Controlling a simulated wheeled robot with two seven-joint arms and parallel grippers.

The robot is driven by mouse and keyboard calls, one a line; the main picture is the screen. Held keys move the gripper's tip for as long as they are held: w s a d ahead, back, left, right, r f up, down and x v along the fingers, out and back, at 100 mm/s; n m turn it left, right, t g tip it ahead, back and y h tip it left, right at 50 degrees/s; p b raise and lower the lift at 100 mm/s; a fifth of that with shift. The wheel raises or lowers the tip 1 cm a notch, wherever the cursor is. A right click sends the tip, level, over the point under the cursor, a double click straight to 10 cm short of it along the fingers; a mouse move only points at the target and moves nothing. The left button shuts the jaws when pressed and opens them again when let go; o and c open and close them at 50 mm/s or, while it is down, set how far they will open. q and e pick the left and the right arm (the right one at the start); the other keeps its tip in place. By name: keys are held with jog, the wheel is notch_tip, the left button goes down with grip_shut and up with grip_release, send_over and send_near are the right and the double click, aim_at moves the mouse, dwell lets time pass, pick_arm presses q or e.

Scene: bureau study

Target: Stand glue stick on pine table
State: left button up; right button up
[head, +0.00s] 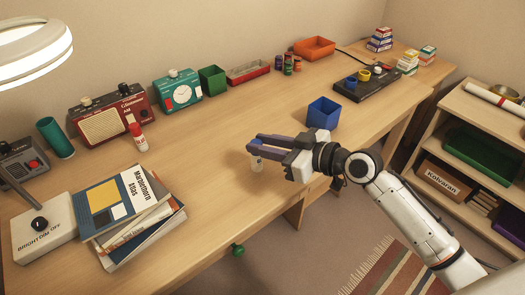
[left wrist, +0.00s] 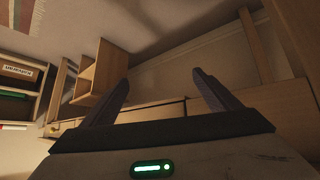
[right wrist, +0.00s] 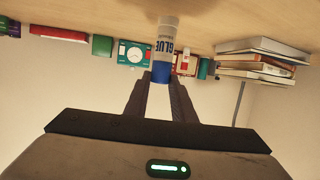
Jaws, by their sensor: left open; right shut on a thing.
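The glue stick (head: 257,163) has a white body and a blue cap. My right gripper (head: 254,147) is shut on its cap end, over the front part of the pine table (head: 215,140). In the right wrist view the glue stick (right wrist: 166,45) shows its label and stands about upright, blue cap between the fingers, grey end toward the tabletop. I cannot tell whether its base touches the table. My left gripper (left wrist: 160,80) is open and empty in the left wrist view, and is outside the head view.
A white bottle with a red cap (head: 138,138) and a book stack (head: 130,215) stand to the left. A blue box (head: 323,113) stands to the right. Radio (head: 110,118), clock (head: 178,92) and green box (head: 212,80) line the back. Bare tabletop surrounds the gripper.

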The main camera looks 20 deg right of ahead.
aim_at(257, 156)
pick_arm(q)
jog(key=shift+w+d+r, duration=0.2)
jog(key=shift+w, duration=0.15)
pick_arm(e)
notch_tip(257, 156, down, 3)
jog(key=shift+r, duration=0.2)
jog(key=shift+f, duration=0.15)
jog(key=o, duration=0.6)
jog(key=shift+f+b, duration=0.1)
jog(key=shift+b, duration=0.25)
jog(key=o, duration=0.5)
jog(key=shift+c, duration=0.2)
pick_arm(q)
jog(key=shift+s+f, duration=0.1)
jog(key=shift+f, duration=0.15)
